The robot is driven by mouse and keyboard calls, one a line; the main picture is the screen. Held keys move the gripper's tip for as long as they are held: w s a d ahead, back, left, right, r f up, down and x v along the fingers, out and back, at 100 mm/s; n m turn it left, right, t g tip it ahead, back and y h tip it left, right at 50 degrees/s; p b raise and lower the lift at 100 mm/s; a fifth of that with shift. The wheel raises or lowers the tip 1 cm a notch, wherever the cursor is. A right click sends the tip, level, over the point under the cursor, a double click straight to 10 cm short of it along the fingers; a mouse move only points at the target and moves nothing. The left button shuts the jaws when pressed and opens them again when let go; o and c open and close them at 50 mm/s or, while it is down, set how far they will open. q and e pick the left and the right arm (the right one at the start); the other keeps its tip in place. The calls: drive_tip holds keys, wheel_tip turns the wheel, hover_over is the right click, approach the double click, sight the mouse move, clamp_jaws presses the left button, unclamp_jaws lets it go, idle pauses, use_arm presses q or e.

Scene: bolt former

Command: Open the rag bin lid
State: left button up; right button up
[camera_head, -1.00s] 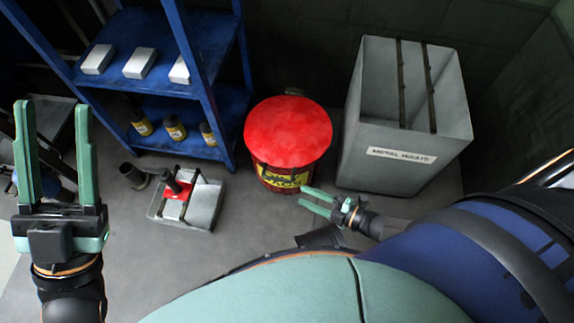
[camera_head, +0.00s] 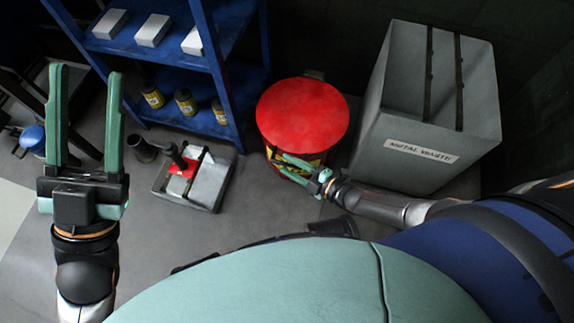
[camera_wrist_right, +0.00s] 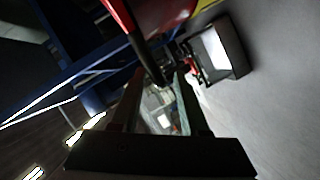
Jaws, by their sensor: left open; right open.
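The rag bin (camera_head: 285,160) is a red drum with a yellow label, standing on the floor at the centre of the head view. Its round red lid (camera_head: 302,118) is shut on top. My right gripper (camera_head: 285,162) is open at the front of the bin, below the lid's near edge; I cannot tell whether it touches. In the right wrist view its fingers (camera_wrist_right: 158,95) are spread, with a dark bar and a red part of what looks like the bin close at the top. My left gripper (camera_head: 85,75) is open and empty at the far left.
A grey metal waste bin (camera_head: 425,120) stands close to the right of the rag bin. A blue shelf (camera_head: 185,65) with white boxes and yellow-labelled bottles is at the back left. A tray (camera_head: 207,185) with a red-based tool sits on the floor left of the bin.

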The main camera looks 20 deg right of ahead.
drive_tip(key=shift+w+a+f, duration=0.15)
drive_tip(key=shift+w+a, duration=0.2)
drive_tip(key=shift+w, duration=0.2)
clamp_jaws()
idle(1.1)
